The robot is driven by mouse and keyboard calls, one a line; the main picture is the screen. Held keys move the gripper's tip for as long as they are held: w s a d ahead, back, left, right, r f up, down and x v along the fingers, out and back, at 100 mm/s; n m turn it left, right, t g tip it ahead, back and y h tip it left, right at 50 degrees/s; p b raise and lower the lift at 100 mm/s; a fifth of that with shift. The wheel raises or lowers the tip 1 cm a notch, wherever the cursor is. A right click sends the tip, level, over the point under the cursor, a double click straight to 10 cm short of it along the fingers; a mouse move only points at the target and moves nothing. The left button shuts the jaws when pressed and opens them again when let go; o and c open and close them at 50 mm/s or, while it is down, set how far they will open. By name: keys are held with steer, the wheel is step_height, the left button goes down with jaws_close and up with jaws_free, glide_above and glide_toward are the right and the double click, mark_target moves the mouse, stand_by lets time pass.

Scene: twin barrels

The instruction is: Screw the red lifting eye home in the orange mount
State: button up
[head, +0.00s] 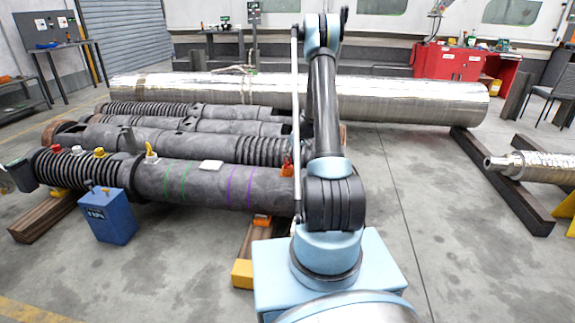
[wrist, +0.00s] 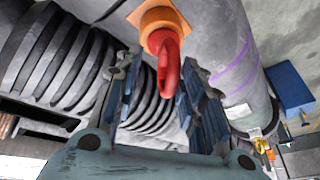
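The red lifting eye (wrist: 168,62) stands in the orange mount (wrist: 157,17) on the dark barrel in the wrist view. Its ring points toward my gripper (wrist: 161,62). My gripper is open, with one finger on each side of the ring and gaps showing between ring and fingers. How deep the eye sits in the mount cannot be told. In the head view a red-orange piece, the eye with its mount (head: 287,168), shows small at the near barrel's right end, beside my arm. My gripper is hidden behind my arm there.
The near barrel (head: 205,184) also carries a white card (head: 211,165) and a yellow eye (head: 150,152). More dark barrels (head: 190,127) lie behind it. A blue box (head: 107,215) stands in front. A large shiny cylinder (head: 400,98) lies behind.

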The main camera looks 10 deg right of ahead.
steer(key=shift+f, duration=1.3)
steer(key=shift+c, duration=0.2)
jaws_close()
steer(key=shift+d, duration=0.15)
